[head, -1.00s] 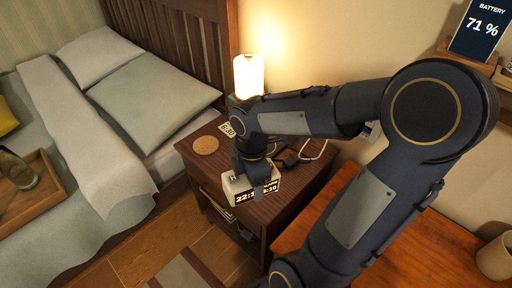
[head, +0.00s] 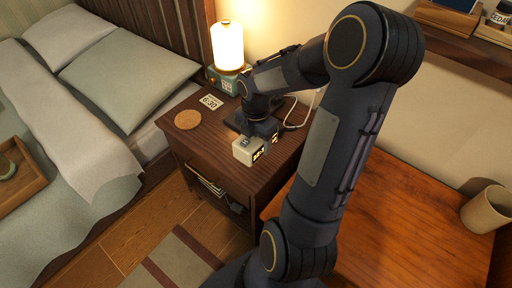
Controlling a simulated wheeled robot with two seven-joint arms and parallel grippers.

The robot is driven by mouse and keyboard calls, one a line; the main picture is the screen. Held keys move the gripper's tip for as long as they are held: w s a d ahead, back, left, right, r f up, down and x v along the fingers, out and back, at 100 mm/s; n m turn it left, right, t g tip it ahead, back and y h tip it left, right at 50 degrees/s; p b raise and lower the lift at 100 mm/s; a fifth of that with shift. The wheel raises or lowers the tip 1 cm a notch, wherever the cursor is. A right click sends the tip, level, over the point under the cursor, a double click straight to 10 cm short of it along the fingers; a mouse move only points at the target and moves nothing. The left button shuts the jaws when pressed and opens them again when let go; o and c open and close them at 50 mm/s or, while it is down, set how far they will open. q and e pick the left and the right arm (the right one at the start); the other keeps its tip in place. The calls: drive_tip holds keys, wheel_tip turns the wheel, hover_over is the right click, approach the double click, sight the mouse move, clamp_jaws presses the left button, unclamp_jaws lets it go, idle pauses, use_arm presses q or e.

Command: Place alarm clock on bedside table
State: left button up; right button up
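My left gripper is not in view.
On the bedside table are a round cork coaster (head: 187,119), a card reading 6:30 (head: 211,102), a lit lamp (head: 228,48) and a white cable (head: 303,112). The bed (head: 117,80) is left. An orange-brown desk (head: 383,218) with a cup (head: 488,210) is right.

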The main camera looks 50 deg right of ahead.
sight(256, 140)
drive_tip(key=shift+w+d+f, duration=0.35)
drive_tip(key=shift+d+f, duration=0.05)
drive_tip(key=shift+f, duration=0.2)
drive_tip(key=shift+w+d+f, duration=0.3)
drive_tip(key=shift+d+f, duration=0.05)
drive_tip(key=shift+f, duration=0.25)
drive_tip(key=shift+w+d+f+b, duration=0.15)
drive_tip(key=shift+f+b, duration=0.45)
drive_tip(key=shift+f, duration=1.05)
drive_tip(key=shift+f, duration=0.1)
drive_tip(key=o, duration=1.4)
drive_tip(key=shift+c, duration=0.2)
